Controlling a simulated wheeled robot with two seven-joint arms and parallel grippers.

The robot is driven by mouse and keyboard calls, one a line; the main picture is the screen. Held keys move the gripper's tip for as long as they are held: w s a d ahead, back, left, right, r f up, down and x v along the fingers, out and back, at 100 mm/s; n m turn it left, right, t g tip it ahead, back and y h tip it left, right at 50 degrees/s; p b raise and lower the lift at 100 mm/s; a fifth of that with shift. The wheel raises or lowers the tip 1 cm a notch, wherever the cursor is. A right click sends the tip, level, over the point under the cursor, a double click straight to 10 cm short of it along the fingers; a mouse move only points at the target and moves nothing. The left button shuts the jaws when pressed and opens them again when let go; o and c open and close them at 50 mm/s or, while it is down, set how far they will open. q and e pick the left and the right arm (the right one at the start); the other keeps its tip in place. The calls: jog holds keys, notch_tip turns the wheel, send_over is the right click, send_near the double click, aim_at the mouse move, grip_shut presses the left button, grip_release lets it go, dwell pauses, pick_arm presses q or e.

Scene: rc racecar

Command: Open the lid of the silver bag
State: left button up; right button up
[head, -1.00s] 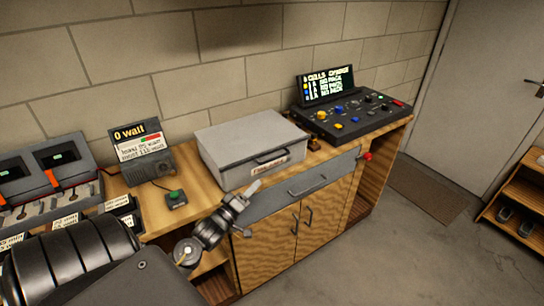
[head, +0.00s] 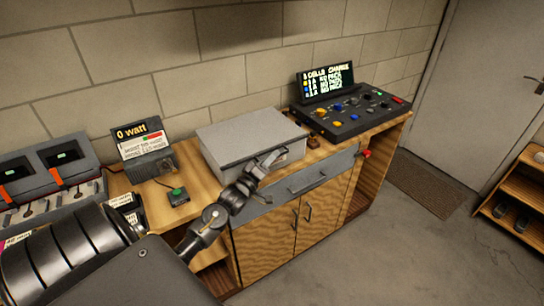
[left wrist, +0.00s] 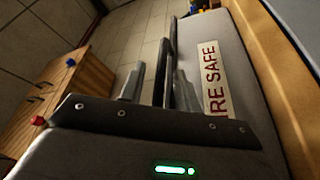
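The silver bag (head: 250,132) is a flat grey case lying on the wooden bench, its lid down. Its front carries a "FIRE SAFE" label, partly seen in the left wrist view (left wrist: 212,78). My left gripper (head: 269,159) is at the bag's front side and hides most of the handle and label in the head view. In the left wrist view, its two fingers (left wrist: 158,86) stand apart, with the dark handle (left wrist: 161,70) appearing between them. Whether they touch it I cannot tell. My right gripper is not in view.
A control panel with a screen (head: 350,112) stands right of the bag. A wattage display (head: 145,140) and a green-button box (head: 177,196) are on its left. A grey drawer (head: 310,180) and cabinet doors lie below.

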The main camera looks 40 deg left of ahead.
pick_arm(q)
jog(key=shift+w+r, duration=0.1)
jog(key=shift+w, duration=0.25)
jog(key=shift+c, duration=0.4)
grip_shut()
